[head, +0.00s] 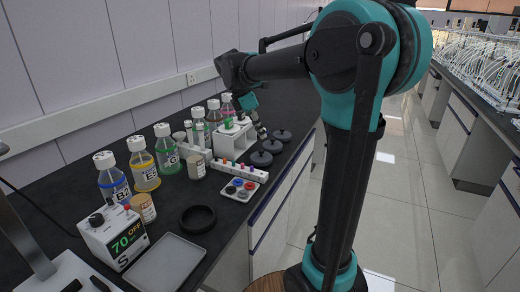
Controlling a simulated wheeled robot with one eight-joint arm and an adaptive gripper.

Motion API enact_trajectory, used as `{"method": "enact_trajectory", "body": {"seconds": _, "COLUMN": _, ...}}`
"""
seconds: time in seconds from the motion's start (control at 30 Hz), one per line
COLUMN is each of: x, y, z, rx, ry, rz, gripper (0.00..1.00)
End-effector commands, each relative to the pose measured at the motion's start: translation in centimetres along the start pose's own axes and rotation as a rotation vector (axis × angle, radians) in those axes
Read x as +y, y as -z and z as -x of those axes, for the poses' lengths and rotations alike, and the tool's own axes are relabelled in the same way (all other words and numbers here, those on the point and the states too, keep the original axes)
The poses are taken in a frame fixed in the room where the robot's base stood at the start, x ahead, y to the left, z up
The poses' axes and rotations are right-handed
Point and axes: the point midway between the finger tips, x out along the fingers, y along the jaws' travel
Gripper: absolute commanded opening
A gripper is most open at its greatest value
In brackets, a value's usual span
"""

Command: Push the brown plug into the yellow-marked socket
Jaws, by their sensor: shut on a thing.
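My gripper (262,132) points down beside the white stand, behind the socket strip and above the bench. It is small in the head view; its fingers look closed, but what they hold is too small to make out. A white strip (238,172) with several small coloured marks lies on the bench in front of it. I cannot pick out the yellow-marked socket for sure. A white tray (229,190) with red, blue and dark round pieces lies just in front of the strip. I see no brown plug clearly in it.
Dark round pieces (262,159) lie right of the strip, near the bench edge. A black ring (198,218), a timer-like box (115,238) reading 70 and a grey tray (165,264) are nearer.

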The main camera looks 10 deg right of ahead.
Motion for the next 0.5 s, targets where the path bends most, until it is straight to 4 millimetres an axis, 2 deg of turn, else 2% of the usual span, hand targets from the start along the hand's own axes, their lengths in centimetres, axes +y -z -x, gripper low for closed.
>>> {"method": "enact_trajectory", "body": {"seconds": 0.03, "x": 0.0, "y": -0.4, "z": 1.0, "rx": 0.0, "ry": 0.0, "rz": 0.0, "gripper": 0.02}}
{"method": "enact_trajectory", "body": {"seconds": 0.2, "x": 0.0, "y": -1.3, "z": 3.2, "rx": 0.0, "ry": 0.0, "rz": 0.0, "gripper": 0.02}}
{"method": "enact_trajectory", "body": {"seconds": 0.5, "x": 0.0, "y": -1.9, "z": 4.7, "rx": 0.0, "ry": 0.0, "rz": 0.0, "gripper": 0.02}}
